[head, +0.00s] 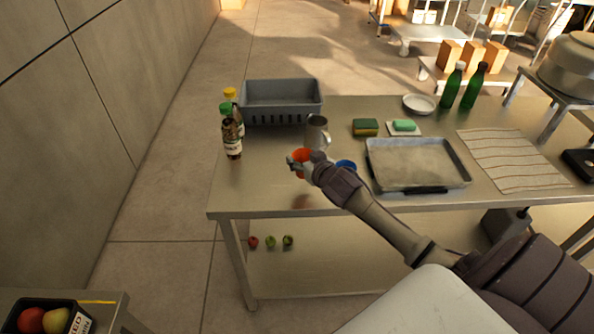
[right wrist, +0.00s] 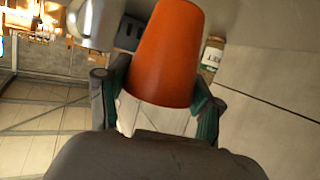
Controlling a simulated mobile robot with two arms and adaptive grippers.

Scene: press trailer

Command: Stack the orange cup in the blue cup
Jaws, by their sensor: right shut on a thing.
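The orange cup (head: 300,156) is in my right gripper (head: 302,164), over the left part of the steel table. In the right wrist view the orange cup (right wrist: 168,55) sits between the two fingers of the right gripper (right wrist: 158,108), which are shut on it. The blue cup (head: 346,165) stands on the table just right of the gripper, partly hidden behind my right wrist. The orange cup is apart from the blue cup, to its left. My left gripper is in neither view.
A metal mug (head: 317,132) stands close behind the orange cup. A grey bin (head: 281,112), sauce bottles (head: 231,135), a metal tray (head: 416,164), a sponge (head: 365,127) and a striped cloth (head: 512,158) surround the spot. The table's front left corner is clear.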

